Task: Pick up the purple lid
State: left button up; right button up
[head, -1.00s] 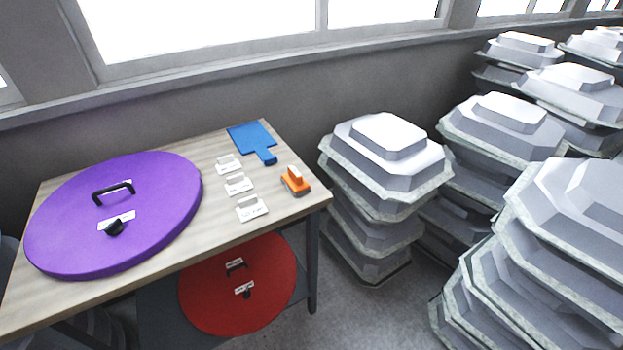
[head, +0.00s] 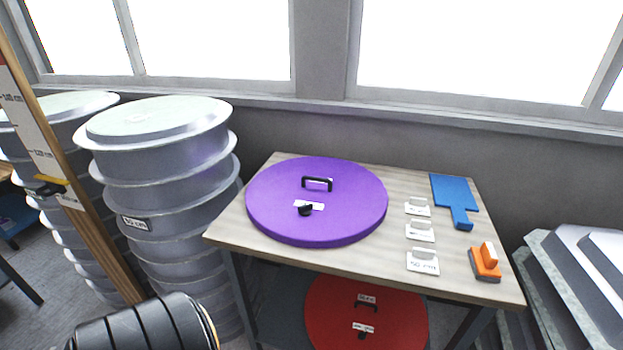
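The purple lid (head: 270,215) is a large round disc lying flat on the wooden table (head: 225,232), on its left and middle part. It has a black bar handle (head: 317,182) towards the back and a black knob (head: 305,210) beside a white label near its centre. Neither gripper shows in the head view. A black rounded part at the bottom left looks like part of my own arm. It stays apart from the table and the lid.
Several white label holders (head: 421,232), a blue paddle-shaped tool (head: 455,198) and an orange-handled brush-like block (head: 485,262) lie right of the lid. A red lid (head: 330,318) is on the lower shelf. Stacked round moulds (head: 165,185) and a measuring post (head: 75,180) stand left, angular moulds (head: 580,275) right.

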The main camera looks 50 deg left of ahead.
aim_at(349, 201)
jog(key=u, duration=1.4)
jog(key=i+j, duration=0.1)
jog(key=j, duration=0.2)
jog(key=u, duration=0.05)
